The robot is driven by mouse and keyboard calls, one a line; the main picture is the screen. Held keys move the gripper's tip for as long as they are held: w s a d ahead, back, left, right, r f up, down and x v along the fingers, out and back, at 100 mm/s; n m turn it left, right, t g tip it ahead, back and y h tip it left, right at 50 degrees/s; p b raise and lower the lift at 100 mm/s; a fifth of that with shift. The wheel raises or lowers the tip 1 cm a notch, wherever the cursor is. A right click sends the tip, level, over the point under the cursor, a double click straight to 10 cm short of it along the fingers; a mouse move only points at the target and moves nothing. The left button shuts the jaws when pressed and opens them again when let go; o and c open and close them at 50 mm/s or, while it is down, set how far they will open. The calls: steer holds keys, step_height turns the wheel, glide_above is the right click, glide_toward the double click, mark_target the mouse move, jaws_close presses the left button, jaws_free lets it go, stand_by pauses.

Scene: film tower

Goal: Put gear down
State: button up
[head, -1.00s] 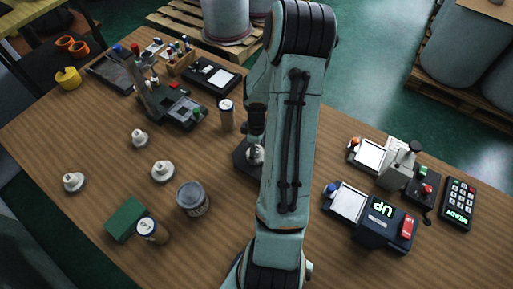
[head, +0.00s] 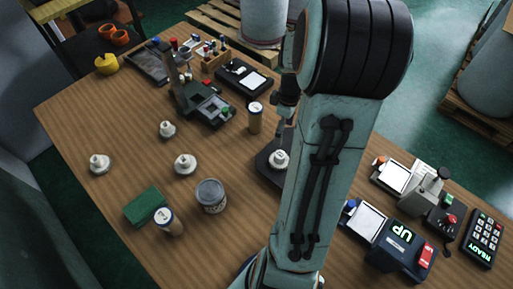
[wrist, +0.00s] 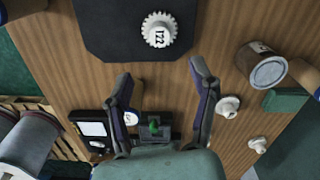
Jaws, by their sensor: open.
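A white toothed gear (wrist: 159,29) with dark markings lies on a dark plate (wrist: 105,35) in the wrist view. In the head view the same gear (head: 279,160) shows on the plate (head: 266,172), just left of my arm, which hides part of the plate. My gripper (wrist: 161,70) is open and empty, its two fingers spread apart. The gear lies beyond the fingertips, not between them.
A grey can (head: 211,196), a labelled canister (head: 169,222) and a green box (head: 146,205) stand front left. Another canister (head: 255,118) stands behind the plate. A dark device (head: 203,105) is at the back. A UP/LIFT unit (head: 400,250) and a keypad (head: 483,238) are right.

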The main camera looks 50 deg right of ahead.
steer(key=w+a+r, duration=0.2)
steer(key=a+r, duration=0.2)
steer(key=a, duration=0.5)
steer(key=s+a+r+m, duration=0.1)
steer(key=s+a, duration=0.3)
steer(key=a, duration=0.5)
steer(key=s+a+r, duration=0.3)
steer(key=s+a, duration=0.1)
steer(key=a, duration=0.5)
steer(key=shift+s+a+m+y, duration=0.25)
steer(key=shift+s+m+y, duration=0.15)
steer(key=shift+r, duration=0.1)
steer(key=shift+o, duration=0.5)
